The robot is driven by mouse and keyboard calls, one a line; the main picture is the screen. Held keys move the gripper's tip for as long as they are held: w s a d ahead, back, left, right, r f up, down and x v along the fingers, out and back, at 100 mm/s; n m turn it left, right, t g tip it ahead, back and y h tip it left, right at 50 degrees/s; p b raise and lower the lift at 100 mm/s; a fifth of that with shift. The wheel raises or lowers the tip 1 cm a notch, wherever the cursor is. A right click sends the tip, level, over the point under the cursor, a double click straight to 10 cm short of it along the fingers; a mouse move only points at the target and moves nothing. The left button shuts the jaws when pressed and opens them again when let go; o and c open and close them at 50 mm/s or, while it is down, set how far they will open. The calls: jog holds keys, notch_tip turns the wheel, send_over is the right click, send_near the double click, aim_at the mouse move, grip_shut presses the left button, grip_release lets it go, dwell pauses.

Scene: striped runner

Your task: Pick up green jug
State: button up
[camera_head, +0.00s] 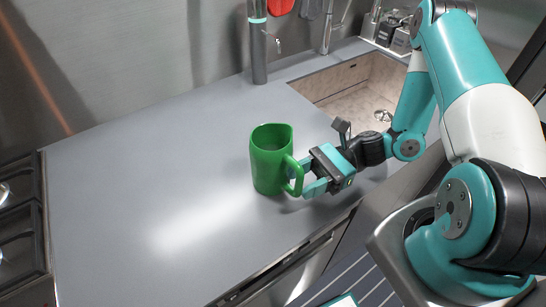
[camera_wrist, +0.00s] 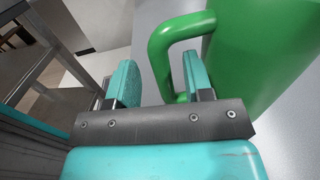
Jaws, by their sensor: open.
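A green jug (camera_head: 268,160) stands upright on the grey counter, with its handle on the side toward my gripper. My gripper (camera_head: 304,179) is beside the handle, low over the counter. In the wrist view, the jug's body (camera_wrist: 262,50) fills the upper right and its handle (camera_wrist: 160,45) curves out to the left. My gripper's two teal fingers (camera_wrist: 158,82) are apart, with one finger reaching inside or in front of the handle loop and the other to its left. The handle's outer bar lies between them in the picture. Whether the fingers touch it cannot be told.
The grey counter (camera_head: 140,190) is clear to the left of the jug. A sink (camera_head: 355,90) lies behind my arm at the right. A dark cylinder (camera_head: 258,45) stands at the back wall. A stove (camera_head: 20,215) is at the far left.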

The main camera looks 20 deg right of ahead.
jog(key=shift+a+p, duration=0.35)
jog(key=shift+a, duration=1.25)
grip_shut()
jog(key=shift+r, duration=0.2)
